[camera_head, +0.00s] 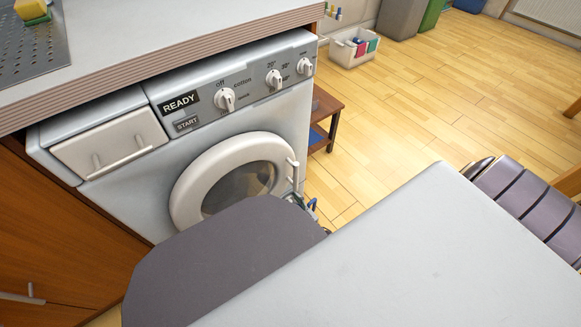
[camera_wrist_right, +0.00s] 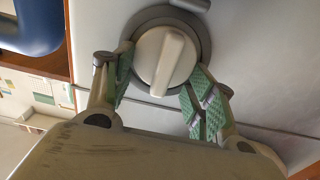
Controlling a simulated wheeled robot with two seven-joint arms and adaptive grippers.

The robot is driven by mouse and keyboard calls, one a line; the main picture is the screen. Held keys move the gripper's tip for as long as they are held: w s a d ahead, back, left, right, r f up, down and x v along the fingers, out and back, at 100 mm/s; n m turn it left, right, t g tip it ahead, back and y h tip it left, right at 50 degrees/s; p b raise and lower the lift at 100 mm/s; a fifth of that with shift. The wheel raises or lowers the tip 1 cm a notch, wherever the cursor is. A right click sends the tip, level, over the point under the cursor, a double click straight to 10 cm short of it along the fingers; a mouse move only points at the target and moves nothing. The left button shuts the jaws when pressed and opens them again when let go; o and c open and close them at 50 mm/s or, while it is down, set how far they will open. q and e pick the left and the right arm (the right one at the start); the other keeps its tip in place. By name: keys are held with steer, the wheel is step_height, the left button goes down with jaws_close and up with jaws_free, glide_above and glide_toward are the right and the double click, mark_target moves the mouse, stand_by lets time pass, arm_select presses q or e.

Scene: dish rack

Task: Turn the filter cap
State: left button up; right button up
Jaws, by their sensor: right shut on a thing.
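The filter cap (camera_wrist_right: 166,55) is a round, pale grey knob with a raised bar across its middle. It sits in a darker ring on the white front of the washing machine (camera_head: 125,203) and shows in the right wrist view. My right gripper (camera_wrist_right: 160,82) is shut on the cap, with one green-padded finger at its left edge and the other at its lower right. The raised bar stands nearly upright in that view, slightly tilted. In the head view the cap is hidden, and only a little of my right gripper (camera_head: 308,207) shows beside the machine's lower right. My left gripper is not in view.
The round washer door (camera_head: 190,190) is closed above the hidden lower front. A countertop (camera_head: 150,35) overhangs the machine. A small brown side table (camera_head: 325,106) stands right of it, and a white basket (camera_head: 352,50) lies farther back.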

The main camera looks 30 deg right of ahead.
stand_by(0.3)
steer(key=o, duration=1)
steer(key=shift+s, duration=0.15)
steer(key=s, duration=1.1)
steer(key=shift+s+d, duration=0.4)
steer(key=shift+d, duration=0.05)
